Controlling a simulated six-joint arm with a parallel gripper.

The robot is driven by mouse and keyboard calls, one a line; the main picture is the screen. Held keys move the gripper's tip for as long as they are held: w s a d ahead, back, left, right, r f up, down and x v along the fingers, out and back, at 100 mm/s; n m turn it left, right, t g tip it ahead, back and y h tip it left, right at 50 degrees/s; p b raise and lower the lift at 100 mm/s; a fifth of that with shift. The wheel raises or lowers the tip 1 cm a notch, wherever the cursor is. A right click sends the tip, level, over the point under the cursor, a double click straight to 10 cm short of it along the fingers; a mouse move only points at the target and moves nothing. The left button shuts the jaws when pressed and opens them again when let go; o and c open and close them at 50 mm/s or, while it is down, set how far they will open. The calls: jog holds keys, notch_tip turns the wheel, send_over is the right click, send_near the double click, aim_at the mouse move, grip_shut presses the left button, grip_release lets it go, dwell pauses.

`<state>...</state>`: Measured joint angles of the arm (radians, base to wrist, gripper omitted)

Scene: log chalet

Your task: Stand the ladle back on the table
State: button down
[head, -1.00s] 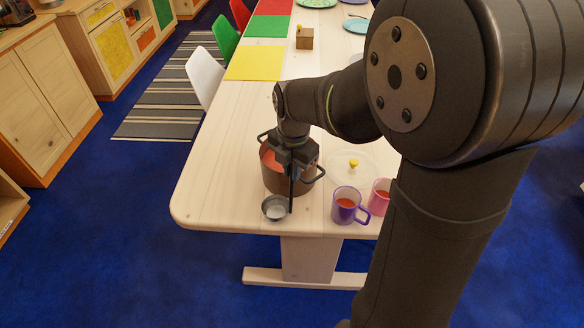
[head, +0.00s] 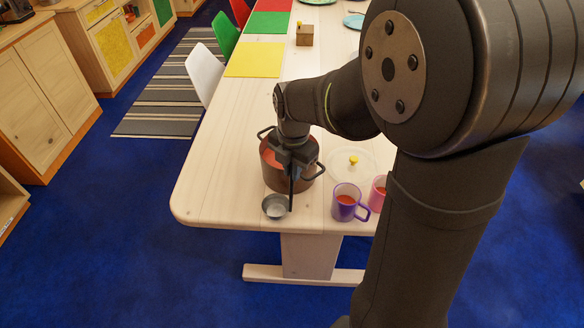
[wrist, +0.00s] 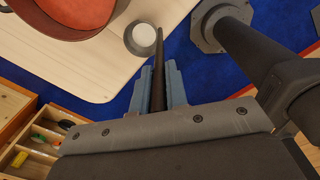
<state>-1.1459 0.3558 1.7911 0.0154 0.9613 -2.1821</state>
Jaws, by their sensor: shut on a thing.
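The ladle has a grey metal bowl (head: 275,207) and a thin dark handle (head: 291,192). In the head view it is upright, with its bowl low near the table's front edge, in front of the pot. I cannot tell whether the bowl touches the tabletop. My gripper (head: 292,166) is shut on the handle, above the bowl and close to the pot's front side. In the wrist view the handle (wrist: 157,75) lies between the two blue-grey fingers (wrist: 160,88), and the bowl (wrist: 141,37) shows beyond. The table (head: 215,185) is pale wood.
A brown pot (head: 275,180) with red contents and side handles stands right behind the ladle. A purple mug (head: 345,205), a pink mug (head: 378,193) and a clear lid with a yellow knob (head: 353,160) are to the right. The tabletop to the left is clear.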

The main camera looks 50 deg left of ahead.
jog(key=c, duration=1.3)
grip_release()
jog(key=shift+c, duration=0.2)
notch_tip(320, 180, up, 18)
jog(key=shift+d+f, duration=0.25)
jog(key=shift+d, duration=0.1)
jog(key=shift+f, duration=0.1)
notch_tip(320, 180, down, 17)
jog(key=shift+a, duration=0.35)
